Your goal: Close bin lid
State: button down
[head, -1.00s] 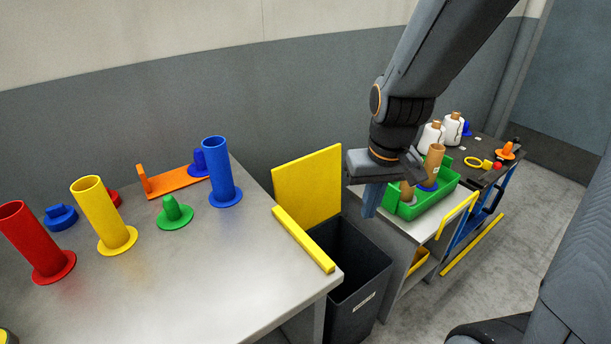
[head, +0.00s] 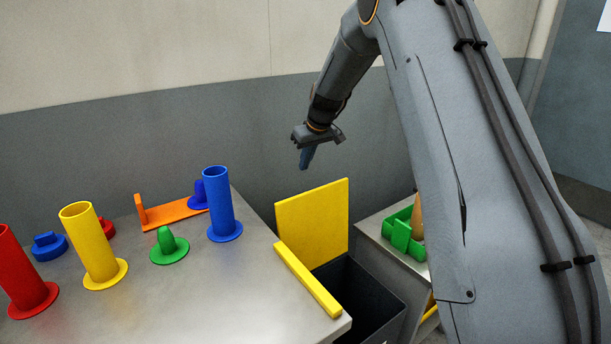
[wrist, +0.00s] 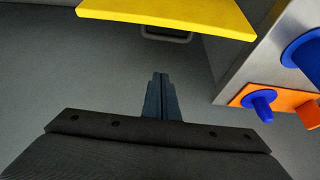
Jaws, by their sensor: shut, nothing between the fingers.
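The yellow bin lid (head: 313,222) stands upright, open, at the back of the dark grey bin (head: 372,300). In the wrist view the lid (wrist: 170,14) shows as a yellow panel across the top, ahead of the fingertips. My gripper (head: 305,160) is shut and empty. It hangs in the air above and behind the lid's top edge, on the wall side, with fingers pointing down. In the wrist view the two blue-grey fingers (wrist: 161,84) are together and apart from the lid. The bin's lower part is hidden by the table.
A steel table (head: 190,290) at left bears red, yellow and blue tubes, with a yellow bar (head: 307,279) along its edge by the bin. An orange holder (head: 172,212) lies at the back. A green crate (head: 402,235) stands on a side table at right, partly hidden by my arm.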

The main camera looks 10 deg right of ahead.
notch_tip(320, 180, down, 9)
jog(key=p, duration=0.4)
dwell(0.4)
jog(key=shift+r, duration=0.1)
